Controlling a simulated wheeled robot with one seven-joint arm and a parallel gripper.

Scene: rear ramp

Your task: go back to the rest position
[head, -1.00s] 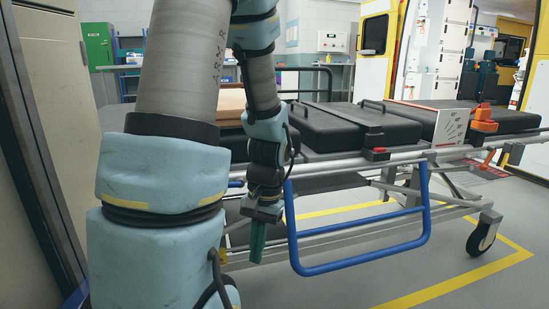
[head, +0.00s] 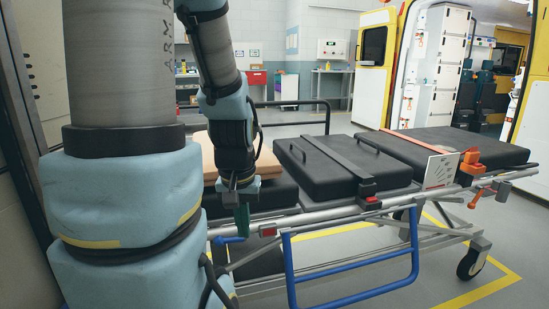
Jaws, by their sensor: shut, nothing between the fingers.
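My gripper (head: 242,218) points down at the near side of the stretcher, left of the middle in the head view. Its green fingers are together with nothing between them. They show in front of the black mattress and close to the near rail; the exact gap to the rail I cannot tell. My arm rises along the left of the view and hides part of the stretcher's left end. The stretcher (head: 335,213) has black pads, a grey frame and a lowered blue side rail (head: 352,292).
A tan pillow or folded blanket (head: 264,164) lies behind my gripper. A black strap with a red buckle (head: 371,201) crosses the middle pad. Orange fittings (head: 470,165) and a white card (head: 440,171) sit at the right. Open floor lies beyond; the ambulance's open rear (head: 437,62) stands behind right.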

